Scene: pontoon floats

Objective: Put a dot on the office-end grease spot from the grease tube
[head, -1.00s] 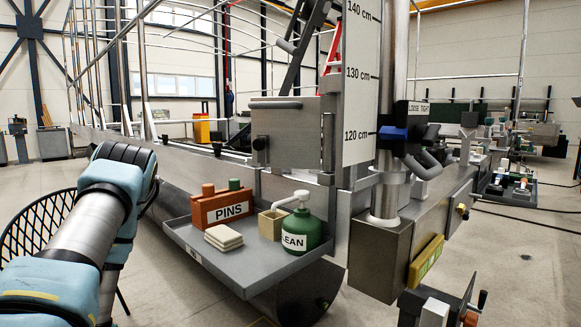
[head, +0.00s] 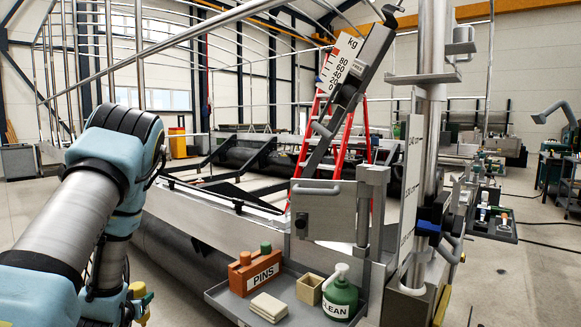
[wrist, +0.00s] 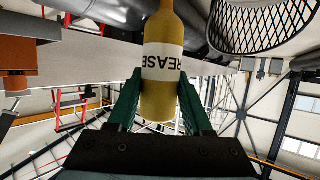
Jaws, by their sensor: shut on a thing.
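In the wrist view my gripper (wrist: 160,103) is shut on the grease tube (wrist: 160,103), a yellow tube with a white label reading part of "GREASE". The tube lies between the two green fingers, its narrower end toward the top of the picture. I cannot pick out the office-end grease spot in either view.
A grey tray (head: 222,296) at the front holds an orange PINS box (head: 254,270), a pale pad stack (head: 269,306), a small tan box (head: 309,289) and a green CLEAN bottle (head: 340,298). A steel post (head: 429,110) stands right. A red ladder (head: 303,140) stands behind.

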